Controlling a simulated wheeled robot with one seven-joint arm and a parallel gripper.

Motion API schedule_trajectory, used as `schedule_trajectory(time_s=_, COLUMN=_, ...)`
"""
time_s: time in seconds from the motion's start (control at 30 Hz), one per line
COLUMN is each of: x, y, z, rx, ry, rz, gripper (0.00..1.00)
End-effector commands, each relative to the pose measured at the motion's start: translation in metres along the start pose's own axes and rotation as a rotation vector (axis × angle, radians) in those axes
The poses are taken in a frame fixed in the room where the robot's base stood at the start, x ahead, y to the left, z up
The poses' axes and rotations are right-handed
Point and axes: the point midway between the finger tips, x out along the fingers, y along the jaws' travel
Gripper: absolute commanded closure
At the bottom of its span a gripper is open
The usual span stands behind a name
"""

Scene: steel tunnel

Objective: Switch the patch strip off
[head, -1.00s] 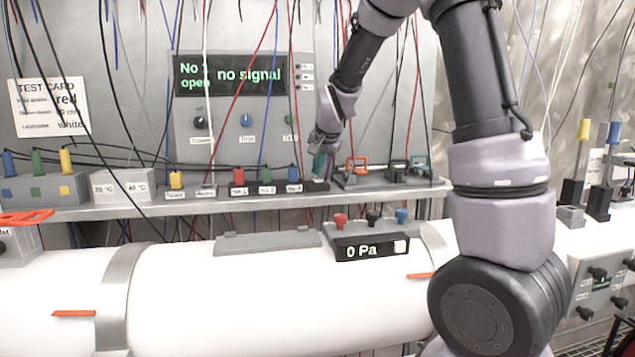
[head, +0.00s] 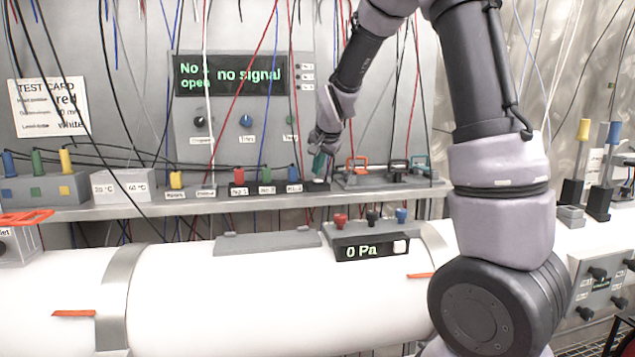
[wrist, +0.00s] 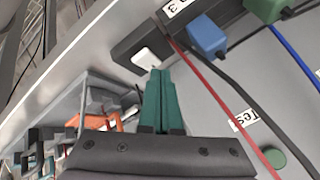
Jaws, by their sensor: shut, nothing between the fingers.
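The patch strip (head: 279,190) is a dark bar on the shelf, with red, green and blue plugs in it. In the wrist view, a white rocker switch (wrist: 145,58) sits in the dark end of the strip, beyond the blue plug (wrist: 207,36). My gripper (wrist: 160,73) has green fingers, pressed together and empty. Their tips are right beside the switch's near edge; I cannot tell whether they touch it. In the head view, my gripper (head: 319,172) points down at the strip's right end, and the switch is hard to make out there.
A display (head: 230,75) behind reads "no signal". A rack with orange and teal clips (head: 380,172) stands just right of my gripper. Wires hang around the strip, and a red one passes close to the switch. A white pipe (head: 270,290) runs below the shelf.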

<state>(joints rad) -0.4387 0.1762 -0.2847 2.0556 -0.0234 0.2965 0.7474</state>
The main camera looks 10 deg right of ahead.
Motion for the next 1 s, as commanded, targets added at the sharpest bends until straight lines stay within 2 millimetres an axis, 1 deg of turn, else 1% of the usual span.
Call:
schedule_trajectory(time_s=0.77, x=0.0002, y=0.0002, z=0.0002, rx=0.0, ry=0.0, rz=0.0, gripper=1.0)
schedule_trajectory(time_s=1.0, x=0.0052, y=0.004, z=0.0037, rx=0.0, ry=0.0, rz=0.001, gripper=1.0)
